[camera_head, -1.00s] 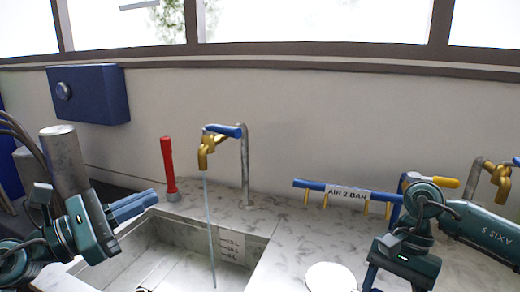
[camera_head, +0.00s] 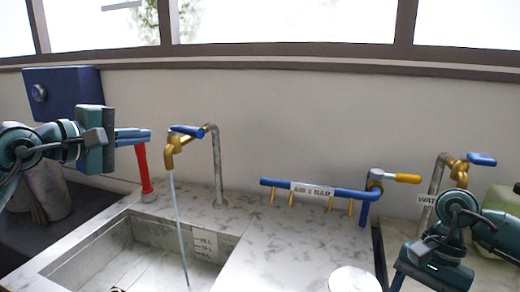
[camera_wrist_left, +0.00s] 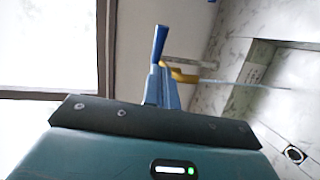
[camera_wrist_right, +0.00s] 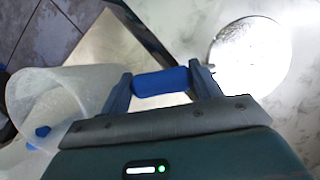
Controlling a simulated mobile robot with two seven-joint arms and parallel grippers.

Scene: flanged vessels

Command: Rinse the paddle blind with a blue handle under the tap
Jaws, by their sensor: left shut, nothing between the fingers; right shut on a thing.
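The paddle blind has a pale round metal disc (camera_head: 352,280), low in the head view over the counter right of the sink. Its blue handle (camera_wrist_right: 162,82) lies between the fingers of my right gripper (camera_wrist_right: 165,80), which is shut on it. The disc (camera_wrist_right: 247,57) also shows in the right wrist view. The brass tap (camera_head: 172,152) with a blue lever (camera_head: 187,130) runs a thin stream of water (camera_head: 181,225) into the sink. My left gripper (camera_head: 149,136) is shut and empty, left of the tap; its lever (camera_wrist_left: 160,42) shows beyond the fingertips.
The stone sink (camera_head: 75,247) has a marked inner wall. A red upright tool (camera_head: 145,170) stands behind my left gripper. A blue air bar (camera_head: 318,190) with brass nozzles and a yellow-handled valve stands at the back. A second tap (camera_head: 458,170) is at the right.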

